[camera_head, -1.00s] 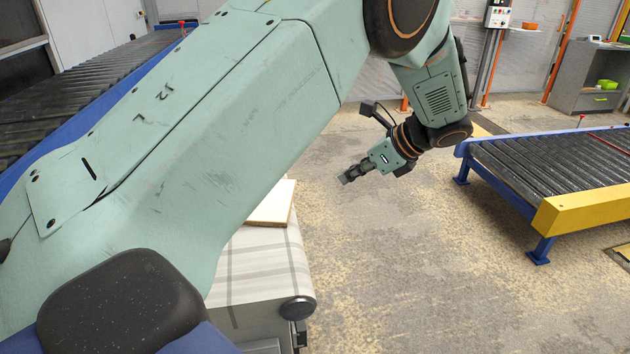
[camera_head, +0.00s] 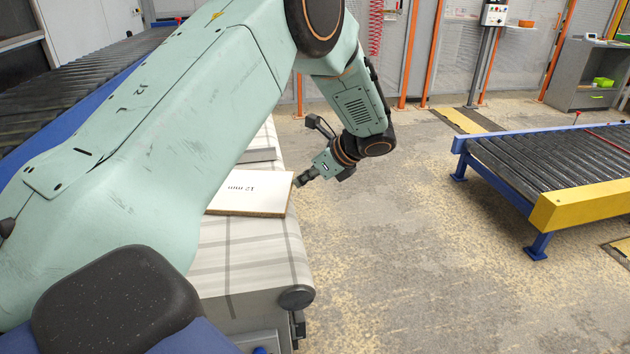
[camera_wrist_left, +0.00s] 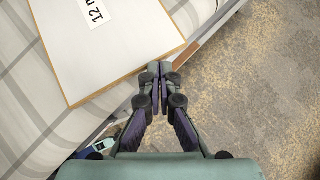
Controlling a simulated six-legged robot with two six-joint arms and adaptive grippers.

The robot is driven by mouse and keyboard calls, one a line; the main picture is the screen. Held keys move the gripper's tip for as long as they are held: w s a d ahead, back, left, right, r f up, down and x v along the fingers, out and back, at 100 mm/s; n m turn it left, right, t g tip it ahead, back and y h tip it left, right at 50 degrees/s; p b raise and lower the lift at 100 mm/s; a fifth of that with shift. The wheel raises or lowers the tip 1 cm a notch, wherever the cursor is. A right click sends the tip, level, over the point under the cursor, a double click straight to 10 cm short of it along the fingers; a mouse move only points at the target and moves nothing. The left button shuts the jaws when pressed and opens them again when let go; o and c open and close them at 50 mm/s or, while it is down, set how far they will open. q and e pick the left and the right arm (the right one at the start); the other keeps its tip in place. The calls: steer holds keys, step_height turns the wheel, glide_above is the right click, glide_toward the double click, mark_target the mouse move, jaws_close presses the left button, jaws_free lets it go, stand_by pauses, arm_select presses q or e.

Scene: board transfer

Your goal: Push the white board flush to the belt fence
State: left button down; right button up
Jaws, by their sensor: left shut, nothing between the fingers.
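The white board (camera_head: 250,193) lies flat on the belt (camera_head: 255,255), with "12 mm" printed on its top and a brown edge. My left arm hides its left part in the head view. My left gripper (camera_head: 299,182) is shut and empty at the board's right edge. In the left wrist view, the closed fingertips (camera_wrist_left: 159,68) are at or very near the edge of the board (camera_wrist_left: 110,45); I cannot tell whether they touch. A grey metal strip (camera_head: 262,155), possibly the belt fence, shows behind the board, partly hidden by my arm. My right gripper is not in view.
A roller conveyor with a yellow end (camera_head: 575,208) stands at the right. Another roller conveyor (camera_head: 70,85) runs along the left. Open floor (camera_head: 400,250) lies between the belt and the right conveyor.

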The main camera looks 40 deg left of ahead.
mark_target(287, 178)
arm_select(q)
steer(key=shift+s+a+r+p, duration=0.1)
steer(key=shift+a+p, duration=0.65)
steer(key=shift+a, duration=0.45)
steer(key=shift+s+a, duration=0.1)
steer(key=shift+a, duration=0.4)
steer(key=shift+d, duration=0.15)
